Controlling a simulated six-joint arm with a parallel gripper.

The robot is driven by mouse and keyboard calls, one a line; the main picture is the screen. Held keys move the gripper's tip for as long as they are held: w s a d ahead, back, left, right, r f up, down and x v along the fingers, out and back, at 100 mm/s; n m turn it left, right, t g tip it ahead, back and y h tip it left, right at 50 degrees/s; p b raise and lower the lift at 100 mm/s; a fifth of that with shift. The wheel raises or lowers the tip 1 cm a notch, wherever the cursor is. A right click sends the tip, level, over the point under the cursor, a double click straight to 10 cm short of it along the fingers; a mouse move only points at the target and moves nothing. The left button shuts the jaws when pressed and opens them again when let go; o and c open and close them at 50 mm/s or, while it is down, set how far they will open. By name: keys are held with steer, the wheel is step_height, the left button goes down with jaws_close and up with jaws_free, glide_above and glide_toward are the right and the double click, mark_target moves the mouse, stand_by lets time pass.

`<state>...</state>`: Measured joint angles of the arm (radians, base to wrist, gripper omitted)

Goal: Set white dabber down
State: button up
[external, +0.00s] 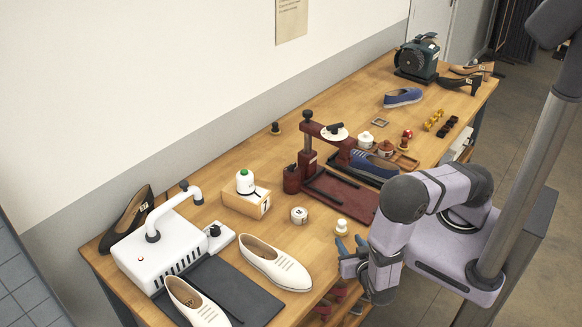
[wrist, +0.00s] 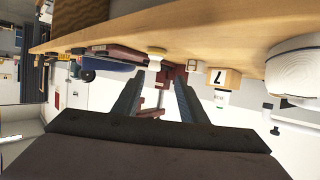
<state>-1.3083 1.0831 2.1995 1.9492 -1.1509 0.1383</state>
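The white dabber (external: 341,227), a small knob-topped piece, stands upright on the wooden bench near its front edge in the external view. My gripper (external: 350,245) is just in front of it, toward the bench edge, with its fingers spread. In the wrist view, which is upside down, my gripper (wrist: 158,78) is open with nothing seen between its fingers. A pale round piece (wrist: 157,52), apparently the dabber, lies just beyond the fingertips against the bench. The frames do not show contact between fingers and dabber.
A dark red press stand (external: 340,193) with a blue shoe (external: 374,165) is behind the dabber. Some bare wood surrounds the dabber.

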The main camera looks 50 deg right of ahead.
steer(key=w+a, duration=0.1)
steer(key=w+a+f+g+y, duration=0.1)
steer(key=w+a+y, duration=0.1)
steer(key=shift+w+f+g, duration=0.1)
steer(key=shift+f+g, duration=0.15)
steer(key=shift+g, duration=0.05)
steer(key=w+a+g+y, duration=0.1)
steer(key=w+a+y, duration=0.1)
steer(key=w+a+n+y, duration=0.1)
steer(key=a+y, duration=0.1)
steer(key=shift+w+r+g, duration=0.15)
steer(key=shift+w+g, duration=0.25)
steer(key=shift+w+a+r+n+g+y, duration=0.35)
steer(key=shift+w+a+r+y, duration=0.25)
steer(key=shift+y, duration=0.3)
steer(key=s+d+r+n+g+y, duration=0.25)
steer(key=d+r+n, duration=0.2)
steer(key=r, duration=0.35)
steer(key=s+d+r+n+g, duration=0.1)
steer(key=s+d+r+g, duration=0.1)
steer(key=s+d, duration=0.2)
steer(key=s+d+r+g+h, duration=0.1)
steer(key=s+d+r+g, duration=0.1)
steer(key=d, duration=0.9)
steer(key=s+r, duration=0.1)
steer(key=s, duration=0.1)
steer(key=shift+s+n, duration=0.4)
steer(key=shift+h, duration=0.25)
steer(key=shift+f+b, duration=0.45)
steer(key=shift+f, duration=0.05)
